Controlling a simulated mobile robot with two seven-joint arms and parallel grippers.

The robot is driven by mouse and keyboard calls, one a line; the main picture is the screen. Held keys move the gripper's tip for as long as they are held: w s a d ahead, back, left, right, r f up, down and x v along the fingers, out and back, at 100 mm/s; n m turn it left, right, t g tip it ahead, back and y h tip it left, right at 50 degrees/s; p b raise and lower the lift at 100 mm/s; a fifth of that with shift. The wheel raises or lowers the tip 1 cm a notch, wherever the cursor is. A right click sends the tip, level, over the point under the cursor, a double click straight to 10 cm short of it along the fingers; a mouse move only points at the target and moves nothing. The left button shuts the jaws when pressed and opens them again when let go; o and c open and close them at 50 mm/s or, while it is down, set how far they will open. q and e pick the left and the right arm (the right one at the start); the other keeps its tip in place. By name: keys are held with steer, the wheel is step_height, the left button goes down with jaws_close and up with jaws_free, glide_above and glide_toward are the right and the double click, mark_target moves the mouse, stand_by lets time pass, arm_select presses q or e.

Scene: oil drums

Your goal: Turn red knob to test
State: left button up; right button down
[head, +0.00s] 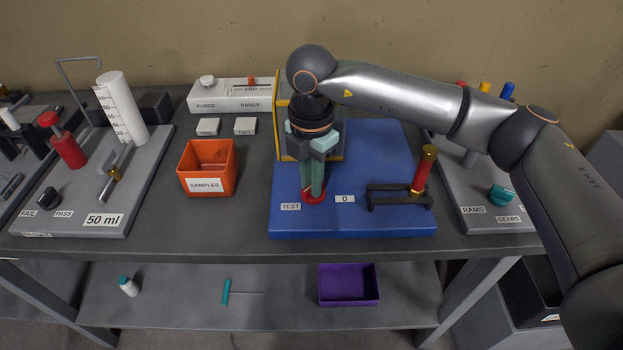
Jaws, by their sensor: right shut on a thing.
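The red knob (314,197) sits low on the blue base (383,152), between the TEST label (290,207) and the 0 label (345,199). My right gripper (314,190) points straight down and is shut on the knob. Its fingers hide most of the knob, so which label the knob points to cannot be told. My left gripper is not in view.
A black bracket with a red and brass cylinder (421,172) stands right of the knob on the blue base. An orange SAMPLES bin (207,168) stands to the left. A yellow-edged panel stands behind the gripper. Grey stations flank both sides.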

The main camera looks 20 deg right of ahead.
steer(key=shift+w+r, duration=0.1)
steer(key=c, duration=0.8)
jaws_free()
steer(key=shift+c, duration=0.2)
step_height(320, 180, up, 12)
steer(key=shift+r, duration=0.25)
